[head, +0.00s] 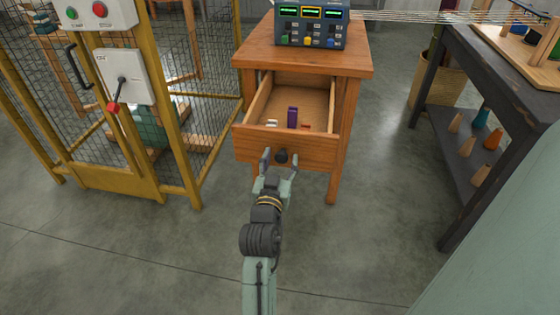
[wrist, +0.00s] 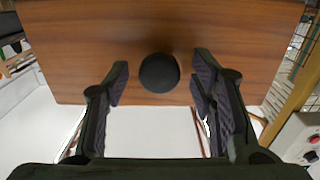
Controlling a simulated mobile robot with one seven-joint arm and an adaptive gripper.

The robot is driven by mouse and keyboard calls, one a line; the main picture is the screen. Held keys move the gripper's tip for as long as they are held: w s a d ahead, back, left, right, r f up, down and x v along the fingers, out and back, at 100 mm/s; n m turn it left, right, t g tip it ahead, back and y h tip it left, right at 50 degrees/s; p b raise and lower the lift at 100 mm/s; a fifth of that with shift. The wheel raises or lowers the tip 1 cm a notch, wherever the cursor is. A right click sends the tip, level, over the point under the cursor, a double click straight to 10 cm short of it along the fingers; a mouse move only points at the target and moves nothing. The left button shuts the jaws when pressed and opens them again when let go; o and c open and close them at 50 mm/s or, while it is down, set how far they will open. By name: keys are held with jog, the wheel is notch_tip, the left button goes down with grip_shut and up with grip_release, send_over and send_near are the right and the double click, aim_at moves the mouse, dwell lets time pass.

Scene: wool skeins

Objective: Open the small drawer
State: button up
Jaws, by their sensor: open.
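The small drawer (head: 285,149) of the wooden side table stands pulled out, with its inside showing in the head view. A purple item (head: 292,117) and a few small pale and red items lie in it. Its round black knob (head: 282,156) is at the middle of the front. In the wrist view the knob (wrist: 159,73) sits between the two fingers, with gaps on both sides. My gripper (head: 279,162) is open in front of the drawer. The wrist view also shows my gripper (wrist: 160,88) with its fingers spread and nothing held.
A device with small screens (head: 311,25) stands on the wooden table top (head: 350,58). A yellow-framed mesh cage (head: 180,150) with a red-knobbed lever (head: 114,106) is at left. A dark workbench (head: 470,70) with cones on its shelf is at right. The floor around my arm is clear.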

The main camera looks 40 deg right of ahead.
jog(key=v, duration=0.7)
jog(key=shift+s+a, duration=0.15)
jog(key=shift+a, duration=0.05)
dwell(0.3)
